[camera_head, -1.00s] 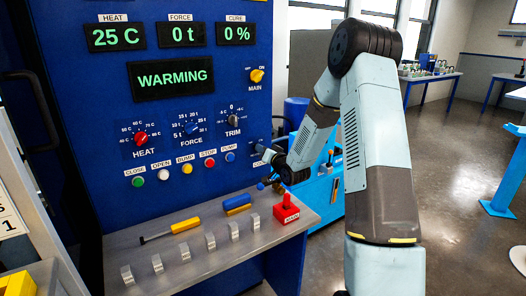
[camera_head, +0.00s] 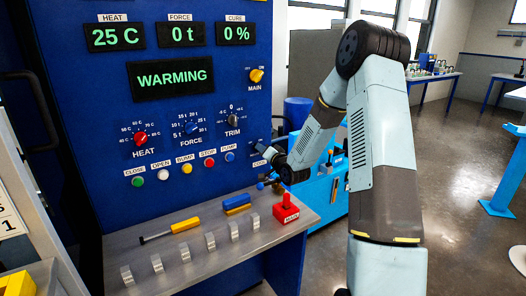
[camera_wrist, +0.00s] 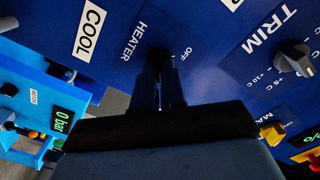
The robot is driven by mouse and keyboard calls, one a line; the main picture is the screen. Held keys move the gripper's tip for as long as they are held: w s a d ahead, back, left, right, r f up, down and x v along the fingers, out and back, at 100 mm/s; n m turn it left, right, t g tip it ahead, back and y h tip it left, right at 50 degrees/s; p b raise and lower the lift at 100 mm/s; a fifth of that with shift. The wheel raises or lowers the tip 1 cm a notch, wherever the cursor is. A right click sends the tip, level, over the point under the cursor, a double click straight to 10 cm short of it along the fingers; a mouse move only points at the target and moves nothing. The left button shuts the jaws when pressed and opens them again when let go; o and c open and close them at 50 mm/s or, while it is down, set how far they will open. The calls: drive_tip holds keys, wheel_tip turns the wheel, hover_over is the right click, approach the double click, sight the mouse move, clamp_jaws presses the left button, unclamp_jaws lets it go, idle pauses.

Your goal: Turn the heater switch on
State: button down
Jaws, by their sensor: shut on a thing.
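The dark heater switch (camera_wrist: 158,54) sits on the blue panel in the wrist view, between the HEATER label and the OFF mark. My gripper (camera_wrist: 159,80) has its two fingers close together on the switch, hiding much of it. Which way the switch points I cannot make out. In the head view my gripper (camera_head: 267,153) reaches the lower right edge of the panel (camera_head: 100,95), and the switch is too small and covered to read. The display (camera_head: 171,77) reads WARMING and the heat readout (camera_head: 115,37) shows 25 C.
The TRIM knob (camera_wrist: 293,58) and the yellow MAIN switch (camera_wrist: 272,133) are near my gripper. A metal ledge (camera_head: 190,257) below holds a yellow-handled screwdriver (camera_head: 185,225), several clips and a red MAIN block (camera_head: 287,209). A light blue unit (camera_head: 325,188) stands behind my arm.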

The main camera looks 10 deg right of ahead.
drive_tip(key=c, duration=1.5)
unclamp_jaws()
drive_tip(key=shift+d+f, duration=0.15)
drive_tip(key=shift+d, duration=0.1)
drive_tip(key=o, duration=0.3)
drive_tip(key=shift+a, duration=0.1)
drive_tip(key=v, duration=1.3)
drive_tip(key=shift+s, duration=0.35)
drive_tip(key=s+r+n+g+h, duration=0.4)
drive_tip(key=s+r+g+h, duration=0.3)
drive_tip(key=s+r, duration=0.6)
drive_tip(key=s+a+r+g, duration=0.2)
drive_tip(key=s+r, duration=0.1)
drive_tip(key=s, duration=0.8)
drive_tip(key=s+a+r+n+g+y, duration=0.1)
drive_tip(key=s+a+r+g, duration=0.1)
drive_tip(key=s, duration=0.9)
drive_tip(key=shift+r+n+g, duration=0.3)
drive_tip(key=shift+r, duration=0.25)
